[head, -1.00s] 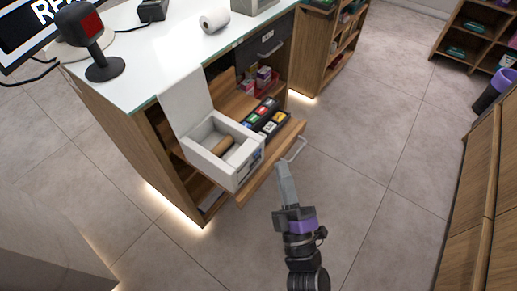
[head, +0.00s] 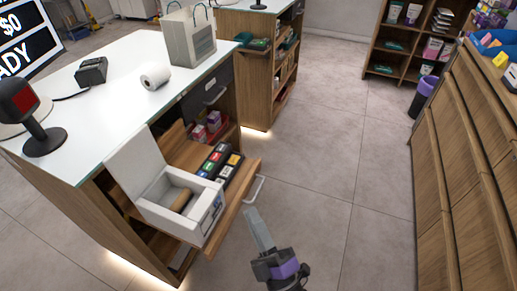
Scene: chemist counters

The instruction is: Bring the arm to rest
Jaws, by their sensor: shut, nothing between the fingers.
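My gripper (head: 260,229) shows low in the middle of the head view, with its pale fingers together and nothing between them. It is over the floor, just right of the pulled-out wooden drawer (head: 238,203) and below its metal handle (head: 259,188), with a small gap in the picture. A white open box (head: 208,223) sits at the front of the drawer with its lid raised and a brown roll-like item (head: 182,200) inside. A black tray (head: 228,182) with several coloured items lies behind it.
The white-topped counter (head: 105,103) stands at left with a receipt roll (head: 155,76), a scanner (head: 38,120) and a paper bag (head: 190,38). A wooden drawer cabinet (head: 445,150) runs along the right. A purple-rimmed bin (head: 424,92) stands farther back. The floor (head: 330,160) between is clear.

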